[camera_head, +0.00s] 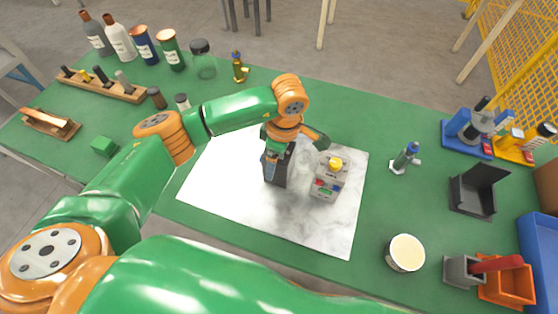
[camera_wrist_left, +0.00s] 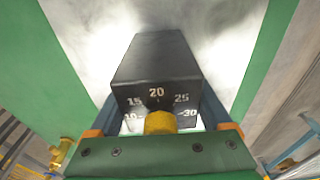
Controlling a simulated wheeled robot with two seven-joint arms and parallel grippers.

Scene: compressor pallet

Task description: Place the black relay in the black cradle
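The black relay (camera_head: 281,170) is a dark box standing over the marble mat. In the left wrist view the relay (camera_wrist_left: 157,60) shows a face with white numbers and a yellow knob. My left gripper (camera_head: 275,160) points down at the relay. In the left wrist view its fingers (camera_wrist_left: 160,112) lie along both sides of the relay with no clear gap, so it looks shut on it. I cannot tell whether the relay touches the mat. The black cradle (camera_head: 475,195), an open angular holder, stands empty at the right of the table. My right gripper is not in view.
A grey box with a yellow button (camera_head: 330,181) stands just right of the relay on the marble mat (camera_head: 225,200). An orange bin (camera_head: 507,287) is in front of the cradle.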

